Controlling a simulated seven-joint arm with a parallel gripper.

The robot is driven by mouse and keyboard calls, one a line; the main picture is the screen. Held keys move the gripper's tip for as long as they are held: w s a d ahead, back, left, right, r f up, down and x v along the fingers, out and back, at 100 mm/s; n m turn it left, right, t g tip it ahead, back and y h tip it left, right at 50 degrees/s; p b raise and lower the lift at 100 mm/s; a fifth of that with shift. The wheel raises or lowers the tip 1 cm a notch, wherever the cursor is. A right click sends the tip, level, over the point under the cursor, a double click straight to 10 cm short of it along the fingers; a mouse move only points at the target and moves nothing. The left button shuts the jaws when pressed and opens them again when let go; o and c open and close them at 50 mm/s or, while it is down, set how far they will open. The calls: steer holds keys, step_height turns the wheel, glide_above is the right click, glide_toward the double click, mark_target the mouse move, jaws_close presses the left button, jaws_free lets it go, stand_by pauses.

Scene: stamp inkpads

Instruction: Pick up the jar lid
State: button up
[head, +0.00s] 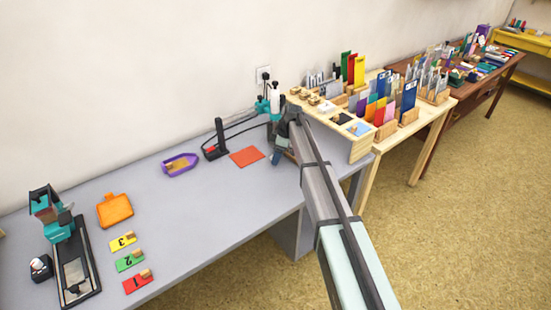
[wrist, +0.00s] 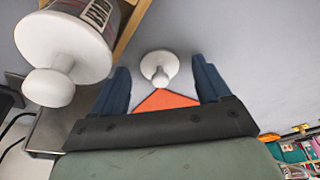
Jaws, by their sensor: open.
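The jar lid (wrist: 158,66) is a small white disc with a round knob. In the wrist view it lies on the grey table between my two dark blue fingers. My gripper (wrist: 160,68) is open, with a gap on both sides of the lid; I see no contact. In the head view my gripper (head: 281,155) is low over the grey table's right end. I cannot make out the lid there. A larger white jar-like object (wrist: 65,42) with a knob and a printed label is close by at the wrist view's upper left.
An orange-red square (head: 246,156) lies flat left of my gripper. A black stand (head: 216,142) and a purple tray (head: 180,164) are farther left. A wooden table (head: 360,145) with card holders adjoins on the right. The grey table's middle front is clear.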

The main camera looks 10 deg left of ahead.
steer(key=c, duration=1.1)
step_height(320, 180, up, 9)
steer(key=shift+m, duration=0.4)
steer(key=d, duration=0.2)
steer(key=w+d+r, duration=0.1)
steer(key=d, duration=0.1)
steer(key=d+r, duration=0.1)
steer(key=d, duration=0.1)
steer(key=shift+w+d, duration=0.35)
steer(key=shift+m, duration=0.4)
steer(key=d, duration=0.2)
steer(key=s+d, duration=0.1)
steer(key=d, duration=0.1)
steer(key=s+d+r, duration=0.1)
steer(key=d, duration=0.1)
steer(key=shift+d+r, duration=0.1)
steer(key=shift+d, duration=0.15)
steer(key=shift+n+h, duration=0.5)
steer(key=shift+n, duration=0.3)
steer(key=shift+s+d, duration=1)
steer(key=shift+s, duration=0.3)
steer(key=shift+s+d, duration=1)
steer(key=shift+s, duration=0.3)
steer(key=shift+s+d, duration=1)
steer(key=shift+s, duration=0.3)
